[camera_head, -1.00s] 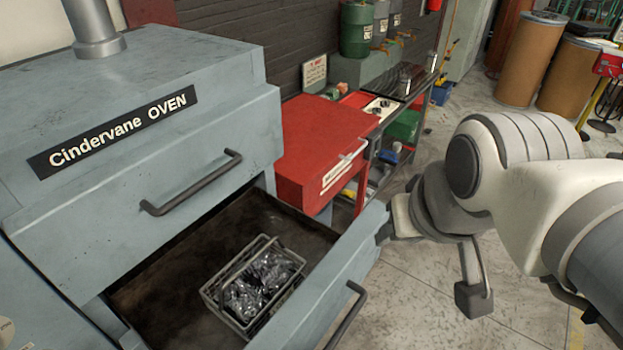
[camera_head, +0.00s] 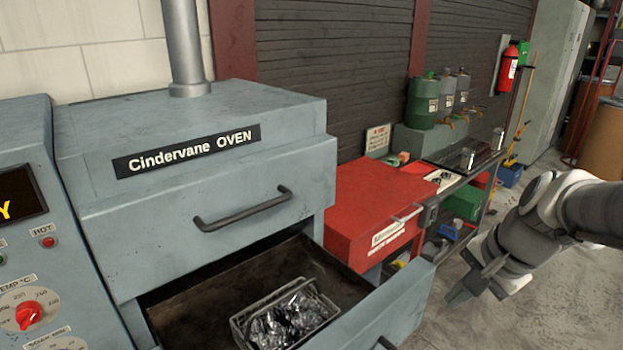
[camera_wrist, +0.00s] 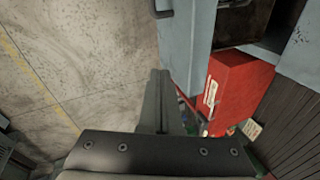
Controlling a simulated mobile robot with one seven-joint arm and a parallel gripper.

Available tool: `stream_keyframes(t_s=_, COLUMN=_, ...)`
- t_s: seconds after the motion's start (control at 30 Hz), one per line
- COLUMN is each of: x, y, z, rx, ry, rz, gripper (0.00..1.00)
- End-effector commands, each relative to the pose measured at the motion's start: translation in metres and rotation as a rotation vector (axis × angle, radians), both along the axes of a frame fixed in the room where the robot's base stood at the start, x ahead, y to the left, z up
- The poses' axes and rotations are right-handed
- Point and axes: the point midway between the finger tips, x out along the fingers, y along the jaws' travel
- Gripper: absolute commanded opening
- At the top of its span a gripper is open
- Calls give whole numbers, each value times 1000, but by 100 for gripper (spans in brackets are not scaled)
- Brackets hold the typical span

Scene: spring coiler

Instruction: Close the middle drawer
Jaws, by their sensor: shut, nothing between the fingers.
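The grey-blue Cindervane oven (camera_head: 195,170) stands at the left in the head view. Its middle drawer (camera_head: 395,305) is pulled out, below a closed upper drawer with a dark bar handle (camera_head: 243,208). A wire basket (camera_head: 285,318) of shiny dark parts sits inside the open drawer. The drawer's own handle shows only in part at the bottom edge. My gripper (camera_head: 462,293) is shut and empty, to the right of the drawer front and apart from it. In the wrist view my shut fingers (camera_wrist: 158,85) point toward the floor beside the drawer front (camera_wrist: 192,45).
A red cabinet (camera_head: 375,210) stands just right of the oven. A workbench (camera_head: 465,165) with green and grey canisters is behind it along the wall. A control panel with a red knob (camera_head: 28,315) is at the far left. Bare floor lies at the right.

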Motion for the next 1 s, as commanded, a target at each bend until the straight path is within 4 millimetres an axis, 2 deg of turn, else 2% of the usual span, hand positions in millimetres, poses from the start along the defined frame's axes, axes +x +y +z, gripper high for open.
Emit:
stream_keyframes(t_s=0.03, x=-3, y=-12, z=-33, rx=109, ry=43, rz=-158, gripper=0)
stream_keyframes(t_s=0.1, x=-4, y=-22, z=-59, rx=284, ry=85, rz=-381, gripper=0)
stream_keyframes(t_s=0.23, x=-1, y=-43, z=-92, rx=573, ry=132, rz=-742, gripper=0)
stream_keyframes(t_s=0.4, x=4, y=-71, z=-113, rx=834, ry=143, rz=-1045, gripper=0)
stream_keyframes(t_s=0.5, x=6, y=-80, z=-116, rx=909, ry=142, rz=-1124, gripper=0)
stream_keyframes(t_s=0.63, x=10, y=-80, z=-121, rx=937, ry=143, rz=-1151, gripper=0)
stream_keyframes(t_s=0.77, x=20, y=-72, z=-134, rx=935, ry=144, rz=-1147, gripper=0)
stream_keyframes(t_s=1.0, x=50, y=-50, z=-172, rx=932, ry=147, rz=-1144, gripper=0)
